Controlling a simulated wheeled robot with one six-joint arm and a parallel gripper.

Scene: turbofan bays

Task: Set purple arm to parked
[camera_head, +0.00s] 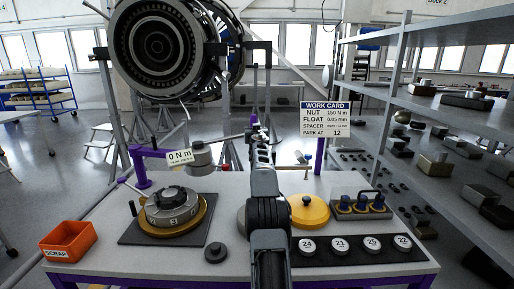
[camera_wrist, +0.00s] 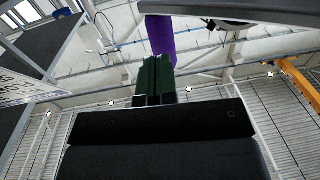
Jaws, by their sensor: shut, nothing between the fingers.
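The purple arm (camera_head: 138,168) stands at the left back of the bench in the head view. Its bar runs right towards a "0 N m" label and a grey cylindrical head (camera_head: 202,156). My gripper (camera_head: 256,124) is raised over the middle of the bench, to the right of that head. In the wrist view, the dark green fingers (camera_wrist: 153,80) are together with nothing between them. A purple bar (camera_wrist: 160,38) shows just beyond the fingertips; whether they touch it, and whether it is the same arm, I cannot tell.
A work card (camera_head: 325,119) reads "PARK AT 12". A yellow disc (camera_head: 309,211) and several numbered pucks (camera_head: 340,244) lie right. A turbofan (camera_head: 160,45) hangs behind; shelves (camera_head: 440,115) stand right.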

